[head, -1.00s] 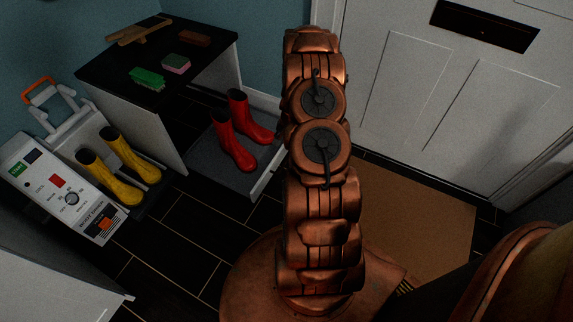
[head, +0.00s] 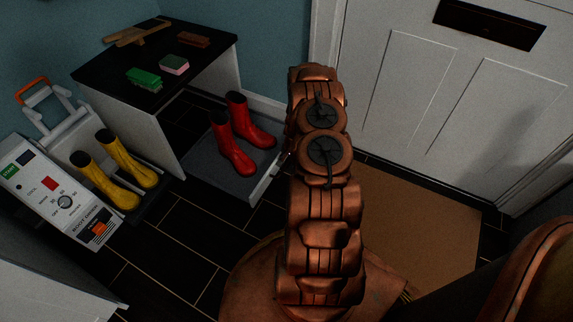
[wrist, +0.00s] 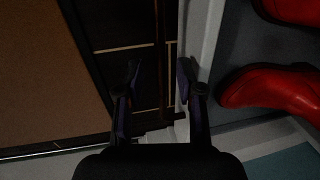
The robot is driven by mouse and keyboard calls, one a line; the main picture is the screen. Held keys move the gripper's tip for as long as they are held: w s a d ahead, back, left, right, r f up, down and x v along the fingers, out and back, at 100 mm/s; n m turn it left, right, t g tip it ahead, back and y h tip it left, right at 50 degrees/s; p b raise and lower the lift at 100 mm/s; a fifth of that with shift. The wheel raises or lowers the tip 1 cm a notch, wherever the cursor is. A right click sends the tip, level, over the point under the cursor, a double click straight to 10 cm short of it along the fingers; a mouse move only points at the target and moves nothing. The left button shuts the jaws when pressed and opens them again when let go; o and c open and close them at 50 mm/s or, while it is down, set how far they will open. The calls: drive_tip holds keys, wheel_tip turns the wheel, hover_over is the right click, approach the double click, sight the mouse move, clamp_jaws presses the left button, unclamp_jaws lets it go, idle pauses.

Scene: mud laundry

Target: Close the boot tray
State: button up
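The boot tray (head: 205,160) is a grey pull-out tray with a pale front edge, standing out from under the black-topped white cabinet at floor level. A pair of red boots (head: 237,151) stands upright on it. In the wrist view the tray's pale front wall (wrist: 205,40) runs just right of my gripper (wrist: 158,82), with the red boots (wrist: 270,88) beyond it. My gripper's two dark fingers are spread with a gap between them, empty. The right finger is close to the front wall; I cannot tell whether it touches. In the head view my arm hides the gripper.
The cabinet (head: 215,67) carries a green brush (head: 144,79), a pink-and-green sponge (head: 174,65) and a brown brush. Yellow boots (head: 118,173) stand by a white boot dryer (head: 55,195) at left. A brown mat (head: 420,225) lies before the white door. Dark floor between is clear.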

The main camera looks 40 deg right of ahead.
drive_tip(key=shift+w+f, duration=0.15)
drive_tip(key=shift+f, duration=0.25)
clamp_jaws()
idle(0.4)
